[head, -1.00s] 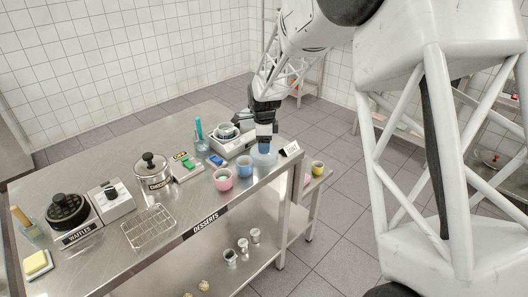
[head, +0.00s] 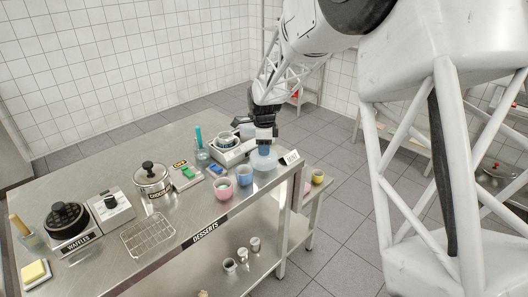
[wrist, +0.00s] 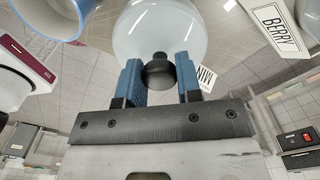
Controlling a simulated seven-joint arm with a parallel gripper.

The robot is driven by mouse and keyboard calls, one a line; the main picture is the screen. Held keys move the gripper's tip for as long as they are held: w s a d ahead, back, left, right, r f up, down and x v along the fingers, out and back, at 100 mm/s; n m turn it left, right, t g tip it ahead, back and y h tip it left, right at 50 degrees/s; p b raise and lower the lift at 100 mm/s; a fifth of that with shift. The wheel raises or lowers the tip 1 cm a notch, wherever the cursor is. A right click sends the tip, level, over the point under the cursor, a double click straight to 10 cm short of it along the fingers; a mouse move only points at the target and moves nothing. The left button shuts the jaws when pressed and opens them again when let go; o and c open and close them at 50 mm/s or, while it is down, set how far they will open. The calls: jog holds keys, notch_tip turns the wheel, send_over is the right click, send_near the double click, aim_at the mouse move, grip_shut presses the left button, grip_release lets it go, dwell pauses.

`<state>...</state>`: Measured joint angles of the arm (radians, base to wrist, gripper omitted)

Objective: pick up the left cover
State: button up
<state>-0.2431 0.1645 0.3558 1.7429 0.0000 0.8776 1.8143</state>
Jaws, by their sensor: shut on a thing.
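The cover is a clear, pale dome (wrist: 152,30) with a black knob (wrist: 159,71) on top. In the head view the cover (head: 264,162) is at the right end of the steel table, beside the small sign. My gripper (wrist: 159,80) has its blue fingers on both sides of the knob, shut on it. In the head view my gripper (head: 264,149) is directly above the dome and hides the knob. I cannot tell whether the dome's rim touches the table.
A blue cup (head: 245,176) and pink cup (head: 223,189) stand close left of the cover. A scale (head: 232,149) is behind. MINT (wrist: 206,78) and BERRY (wrist: 278,30) signs show in the wrist view.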

notch_tip(320, 180, up, 8)
jog(key=shift+r, duration=0.1)
dwell(0.4)
dwell(0.5)
jog(key=w+a+r, duration=0.1)
jog(key=w+a, duration=0.2)
jog(key=a, duration=0.4)
jog(key=w+a+r, duration=0.1)
jog(key=w+a, duration=0.3)
jog(key=a, duration=0.3)
jog(key=shift+w+a+r, duration=0.2)
jog(key=shift+w+r, duration=0.05)
jog(key=shift+r, duration=0.15)
jog(key=shift+f, duration=0.25)
jog(key=shift+f, duration=2.95)
jog(key=shift+f, duration=0.2)
